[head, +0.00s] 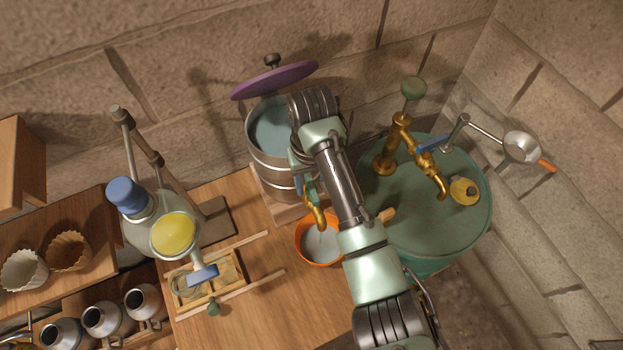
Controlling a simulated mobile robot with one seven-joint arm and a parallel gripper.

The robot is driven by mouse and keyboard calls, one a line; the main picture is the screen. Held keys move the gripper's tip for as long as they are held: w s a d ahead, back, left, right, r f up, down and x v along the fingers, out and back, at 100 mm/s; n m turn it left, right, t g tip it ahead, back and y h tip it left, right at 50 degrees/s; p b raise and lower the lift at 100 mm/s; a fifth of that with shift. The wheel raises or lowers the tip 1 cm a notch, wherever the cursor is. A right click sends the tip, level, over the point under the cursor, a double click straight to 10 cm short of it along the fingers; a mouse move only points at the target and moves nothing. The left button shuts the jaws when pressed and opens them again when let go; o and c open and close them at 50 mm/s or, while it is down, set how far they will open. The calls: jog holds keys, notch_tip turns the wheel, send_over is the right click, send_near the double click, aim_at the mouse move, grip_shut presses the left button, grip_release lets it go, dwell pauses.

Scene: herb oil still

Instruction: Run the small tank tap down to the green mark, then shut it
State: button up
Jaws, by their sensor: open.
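The small tank (256,157) is a grey banded metal vessel at the back centre, with bluish water (268,132) showing inside. Its brass tap (318,214) points down at the front over an orange bowl (299,251). A pale stream or streak shows below the spout, and pale liquid lies in the bowl. My arm reaches up across the tank's right side and hides part of it. My gripper (303,172) is open, beside the tank wall just above the tap; its fingertips are mostly hidden. The tap's handle is hard to make out there. I cannot see the green mark.
A purple lid (275,79) is tilted above the small tank. A large green drum (408,222) with a brass tap (426,164) stands at the right. A glass flask with yellow oil (174,234) and a wooden rack (226,268) stand left. Wood is clear front centre.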

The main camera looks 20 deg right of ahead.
grip_shut()
jog(key=shift+r+m+p, duration=0.15)
jog(key=shift+m+p, duration=0.15)
jog(key=m+p, duration=0.2)
jog(key=shift+m, duration=0.4)
jog(key=m+p, duration=0.2)
jog(key=m, duration=0.2)
jog(key=m+p, duration=0.1)
jog(key=m, duration=0.4)
jog(key=shift+w+p, duration=0.1)
jog(key=shift+p, duration=0.2)
jog(key=shift+m+p, duration=0.35)
jog(key=shift+m, duration=1.65)
jog(key=shift+d, duration=0.1)
